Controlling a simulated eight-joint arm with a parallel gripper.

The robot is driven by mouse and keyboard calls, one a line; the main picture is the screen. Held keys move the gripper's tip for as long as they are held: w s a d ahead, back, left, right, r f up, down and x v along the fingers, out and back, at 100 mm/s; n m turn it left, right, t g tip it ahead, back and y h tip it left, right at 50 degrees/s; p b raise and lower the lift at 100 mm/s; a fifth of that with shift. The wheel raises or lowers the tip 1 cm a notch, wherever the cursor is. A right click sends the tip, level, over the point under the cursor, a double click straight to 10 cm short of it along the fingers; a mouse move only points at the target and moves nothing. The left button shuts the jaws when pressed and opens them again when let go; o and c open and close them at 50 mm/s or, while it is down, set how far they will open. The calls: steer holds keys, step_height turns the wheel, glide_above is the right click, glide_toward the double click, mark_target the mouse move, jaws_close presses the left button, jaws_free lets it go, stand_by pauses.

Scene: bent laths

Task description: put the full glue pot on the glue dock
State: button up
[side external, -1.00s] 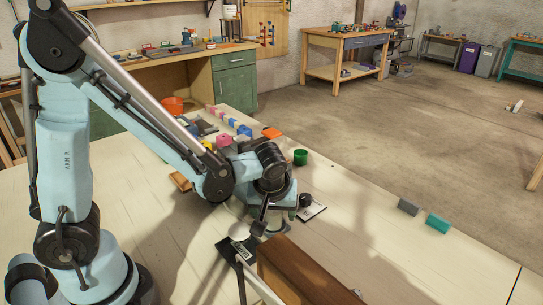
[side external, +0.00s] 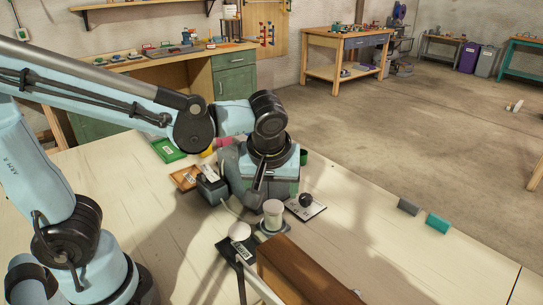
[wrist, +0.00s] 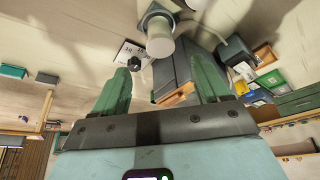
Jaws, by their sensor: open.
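A pale, round pot (side external: 273,213) stands upright on a grey round base (side external: 262,228) near the middle of the bench. The pot also shows in the wrist view (wrist: 160,40), on its grey base (wrist: 151,12). I cannot read a label on the base or tell how full the pot is. My gripper (wrist: 161,66) is open, its two green fingers spread with nothing gripped between them. In the side view it hangs behind and above the pot, apart from it, with its fingertips hard to make out.
A pale round piece (side external: 240,231) sits on a black labelled plate beside the pot. A black knob (side external: 306,200) stands on a white labelled plate (side external: 312,212). A long brown block (side external: 305,272) lies in front. A wooden tray (side external: 183,178) and dark box (side external: 211,188) are left.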

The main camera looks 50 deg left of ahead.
steer(key=s+a+m+t+h, duration=0.3)
steer(key=a+m+t, duration=0.1)
steer(key=m, duration=0.5)
steer(key=shift+s+a+r, duration=0.3)
steer(key=shift+a+r, duration=0.15)
